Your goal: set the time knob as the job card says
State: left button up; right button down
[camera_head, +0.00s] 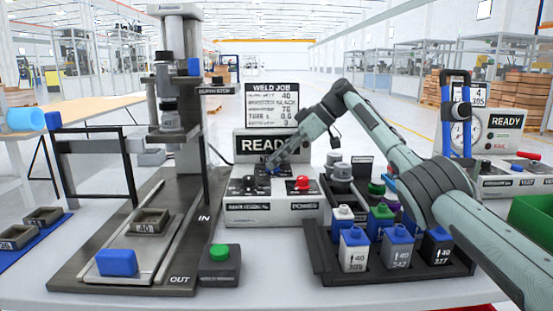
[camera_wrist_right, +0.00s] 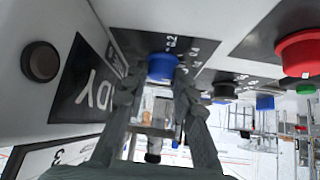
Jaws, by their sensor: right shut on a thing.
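The job card (camera_head: 272,106), headed WELD JOB, stands behind the control box; its time line seems to read 0.6, in small print. The time knob is the blue knob (camera_wrist_right: 162,67) on the control box (camera_head: 270,212), with small scale numbers such as 0.2 beside it. My right gripper (camera_head: 268,170) is down at this knob, and the right wrist view shows its fingers (camera_wrist_right: 159,82) shut on the knob's two sides. The knob's pointer cannot be made out. My left gripper is not in view.
A red knob (camera_head: 301,184) stands to the right on the same box, below the READY display (camera_head: 263,145). A press (camera_head: 175,90) stands left. A black tray (camera_head: 388,262) of several numbered containers lies right, under my right arm. A green button (camera_head: 220,251) stands in front.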

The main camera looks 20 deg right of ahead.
jog(key=shift+w+d+r, duration=0.3)
jog(key=shift+d+r, duration=0.05)
jog(key=shift+r, duration=0.1)
jog(key=shift+n, duration=0.4)
jog(key=shift+s+a+f+g, duration=0.15)
jog(key=shift+a+f+g, duration=0.05)
jog(key=shift+f+g, duration=0.1)
jog(key=c, duration=1.3)
grip_release()
jog(key=shift+o, duration=0.4)
jog(key=shift+s+f, duration=0.1)
